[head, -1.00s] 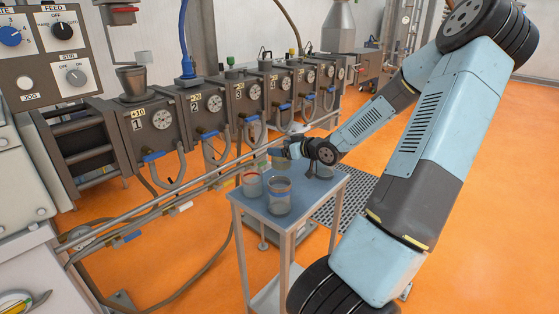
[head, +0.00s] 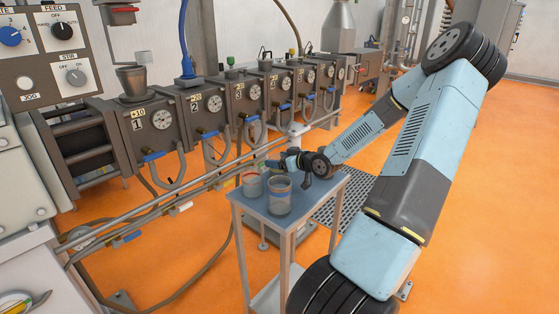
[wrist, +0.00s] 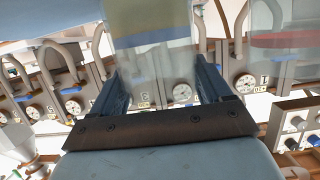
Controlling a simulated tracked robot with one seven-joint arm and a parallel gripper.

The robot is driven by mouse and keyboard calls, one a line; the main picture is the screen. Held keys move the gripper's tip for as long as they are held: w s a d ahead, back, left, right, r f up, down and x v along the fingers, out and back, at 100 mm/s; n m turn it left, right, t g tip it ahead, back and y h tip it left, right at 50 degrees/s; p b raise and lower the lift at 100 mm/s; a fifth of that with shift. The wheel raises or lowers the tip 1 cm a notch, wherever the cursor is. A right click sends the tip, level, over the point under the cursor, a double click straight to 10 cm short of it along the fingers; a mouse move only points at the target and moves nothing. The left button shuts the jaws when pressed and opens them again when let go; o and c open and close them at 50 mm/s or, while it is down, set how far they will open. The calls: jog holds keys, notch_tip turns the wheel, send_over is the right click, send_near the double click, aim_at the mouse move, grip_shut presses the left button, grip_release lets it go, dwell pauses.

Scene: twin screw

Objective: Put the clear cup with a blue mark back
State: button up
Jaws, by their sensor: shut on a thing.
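My gripper (head: 273,163) is over the back left part of the small blue-grey table (head: 318,201). In the wrist view its two fingers (wrist: 163,88) are on either side of a clear cup (wrist: 155,72) with a blue band (wrist: 150,46), and the gripper is shut on it. Something olive-coloured shows beyond the band. In the head view the held cup is small and faint; whether it touches the table I cannot tell.
Two other clear cups stand at the table's front left: one with a red mark (head: 252,184) and one nearer (head: 280,196). The machine's row of numbered blocks (head: 205,110), with hoses and a long rail, runs behind the table.

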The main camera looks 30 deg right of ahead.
jog(key=o, duration=1.2)
jog(key=v, duration=1.2)
jog(key=s+a+r+m+g+h, duration=0.1)
jog(key=s+a+r+g+h, duration=0.35)
jog(key=a+r, duration=0.25)
jog(key=s+a+r+m+g+h, duration=0.2)
jog(key=s+a+r+g+h, duration=0.1)
jog(key=a+r+h, duration=0.3)
jog(key=s+a+r+y, duration=0.1)
jog(key=s+a+r, duration=0.1)
jog(key=s+a, duration=0.2)
jog(key=s+a+r+y, duration=0.2)
jog(key=s+a+r, duration=0.1)
jog(key=s, duration=0.3)
jog(key=s+a+r+m+y, duration=0.1)
jog(key=s+a+r+y, duration=0.1)
jog(key=s+a+r, duration=0.1)
jog(key=shift+s+a+g+y, duration=0.2)
jog(key=shift+s+a, duration=0.25)
jog(key=shift+s, duration=0.25)
jog(key=shift+s+a+g+y, duration=0.15)
jog(key=shift+s+a, duration=0.3)
jog(key=shift+s, duration=0.25)
